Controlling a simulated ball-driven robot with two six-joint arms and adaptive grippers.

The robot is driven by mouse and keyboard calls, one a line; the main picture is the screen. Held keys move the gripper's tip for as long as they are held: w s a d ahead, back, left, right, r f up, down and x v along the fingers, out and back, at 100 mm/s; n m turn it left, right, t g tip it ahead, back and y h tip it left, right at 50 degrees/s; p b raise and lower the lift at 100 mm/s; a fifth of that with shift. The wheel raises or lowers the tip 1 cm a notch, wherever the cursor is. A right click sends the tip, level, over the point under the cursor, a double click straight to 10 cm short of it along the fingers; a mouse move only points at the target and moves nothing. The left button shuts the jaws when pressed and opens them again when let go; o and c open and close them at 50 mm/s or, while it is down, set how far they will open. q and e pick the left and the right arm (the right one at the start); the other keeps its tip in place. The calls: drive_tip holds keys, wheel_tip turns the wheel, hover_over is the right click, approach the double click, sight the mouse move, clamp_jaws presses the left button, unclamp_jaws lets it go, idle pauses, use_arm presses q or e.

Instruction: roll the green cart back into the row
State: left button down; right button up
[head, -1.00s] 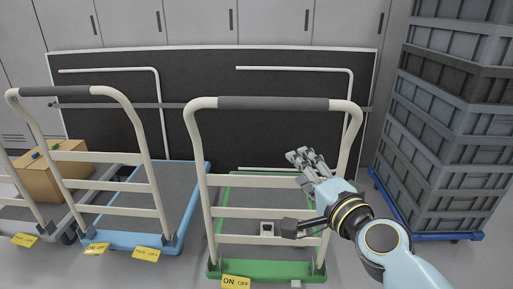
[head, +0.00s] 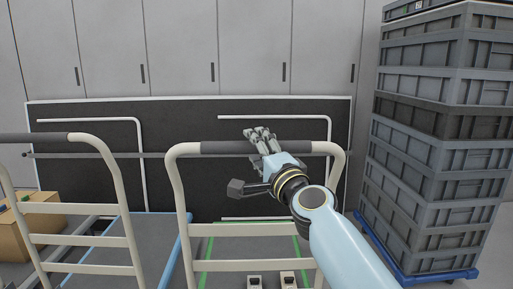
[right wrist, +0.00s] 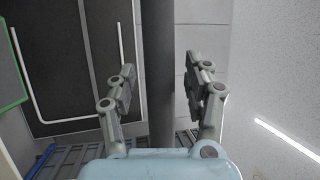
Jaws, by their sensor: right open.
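The green cart (head: 181,200) stands in front of me, its cream handle frame upright, with a dark grip bar (head: 225,148) across the top. Green strips of its deck show low between the uprights. My right gripper (head: 260,134) is at the right half of the grip bar, fingers pointing away from me. In the right wrist view, the bar (right wrist: 158,130) runs between the two spread fingers with gaps on both sides. The gripper is open. My left gripper is out of view.
The blue cart (head: 178,260) stands to the left, with a grey cart carrying a cardboard box (head: 10,238) beyond it. A tall stack of grey crates (head: 425,160) on a blue dolly (head: 430,275) stands to the right. A black panel (head: 90,175) and cabinets stand behind.

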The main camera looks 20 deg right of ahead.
drive_tip(key=shift+w, duration=0.15)
drive_tip(key=shift+c, duration=0.3)
clamp_jaws()
